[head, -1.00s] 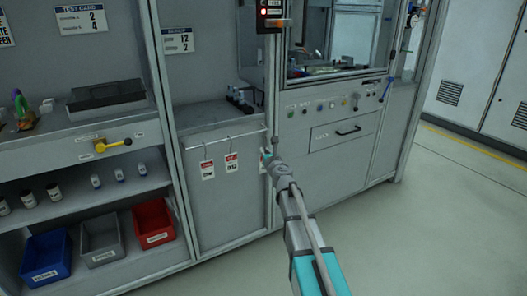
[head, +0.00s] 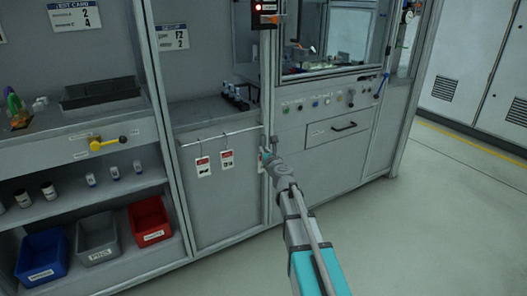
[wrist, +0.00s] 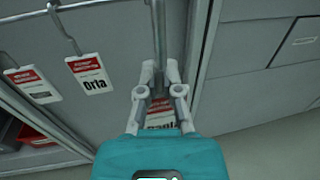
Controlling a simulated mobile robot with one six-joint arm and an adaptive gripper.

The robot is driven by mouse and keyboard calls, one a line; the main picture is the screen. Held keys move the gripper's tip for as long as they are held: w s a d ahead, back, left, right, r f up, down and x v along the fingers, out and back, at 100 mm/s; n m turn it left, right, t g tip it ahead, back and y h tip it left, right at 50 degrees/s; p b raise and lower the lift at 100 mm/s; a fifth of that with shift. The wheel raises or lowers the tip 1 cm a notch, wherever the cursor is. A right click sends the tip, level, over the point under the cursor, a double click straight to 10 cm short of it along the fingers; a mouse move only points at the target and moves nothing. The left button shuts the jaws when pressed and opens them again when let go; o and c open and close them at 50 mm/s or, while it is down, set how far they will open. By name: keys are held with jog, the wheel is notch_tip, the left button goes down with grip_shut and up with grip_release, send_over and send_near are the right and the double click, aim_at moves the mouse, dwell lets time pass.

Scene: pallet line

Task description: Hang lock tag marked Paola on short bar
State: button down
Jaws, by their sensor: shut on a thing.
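A white tag with a red top (wrist: 160,117) is between the fingers of my gripper (wrist: 163,90) in the wrist view. My gripper is shut on it. The fingers and the teal gripper body hide much of its printed name, so I cannot read it fully. A thin grey rod (wrist: 158,35) runs up from between the fingers. In the head view my gripper (head: 265,154) is at the right end of a thin horizontal bar (head: 215,138) on the cabinet front. I cannot tell whether the held tag hangs on the bar.
Two tags hang by hooks on the bar: one marked Orla (wrist: 90,75), and another (wrist: 33,85) to its left. A grey post (wrist: 200,60) stands close right of my gripper. Shelves with blue (head: 42,257), grey (head: 97,238) and red (head: 150,222) bins are at left.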

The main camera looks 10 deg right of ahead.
jog(key=s+a+r+p, duration=0.1)
jog(key=a+r+p, duration=0.7)
jog(key=r+p, duration=1.2)
jog(key=a+r+p, duration=0.8)
jog(key=r+p, duration=1.2)
jog(key=s+a+r+p, duration=0.1)
jog(key=a+r+p, duration=0.7)
jog(key=r+p, duration=1.2)
jog(key=shift+s+a, duration=0.25)
jog(key=shift+s, duration=0.1)
jog(key=shift+w, duration=0.15)
jog(key=w+a+f+b, duration=0.1)
jog(key=w+a, duration=0.1)
jog(key=w, duration=0.4)
jog(key=shift+w+f, duration=0.15)
jog(key=shift+w, duration=0.05)
jog(key=shift+f, duration=0.1)
dwell(0.5)
